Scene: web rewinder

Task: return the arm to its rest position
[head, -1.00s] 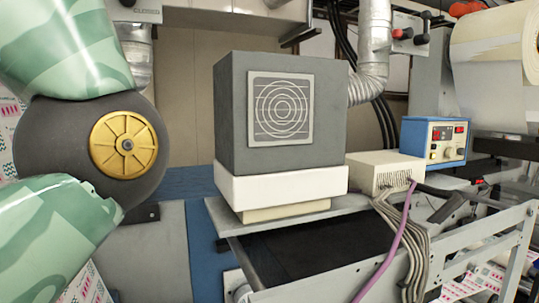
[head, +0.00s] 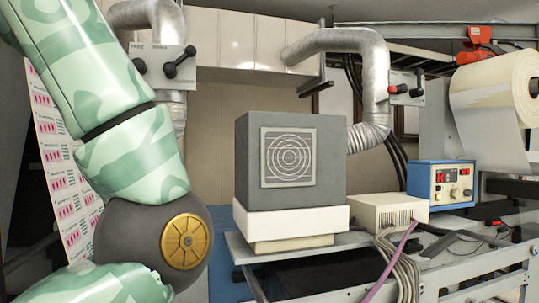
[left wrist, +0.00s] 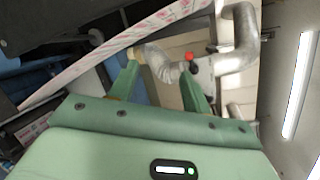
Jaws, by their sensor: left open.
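My left arm (head: 135,160), with green camouflage links and a dark elbow with a gold cap, fills the left side of the head view. Its gripper lies outside the head view. In the left wrist view my left gripper (left wrist: 160,76) is open, its two green fingers apart with nothing between them. Beyond the fingers are a silver duct and a red knob. My right gripper is in neither view.
A dark grey box with a ringed panel (head: 289,158) stands on a white block at the centre. A beige unit (head: 386,212) and a blue control box (head: 440,181) sit to its right. Silver ducts (head: 345,42) hang behind. A printed web (head: 65,180) stands behind my arm.

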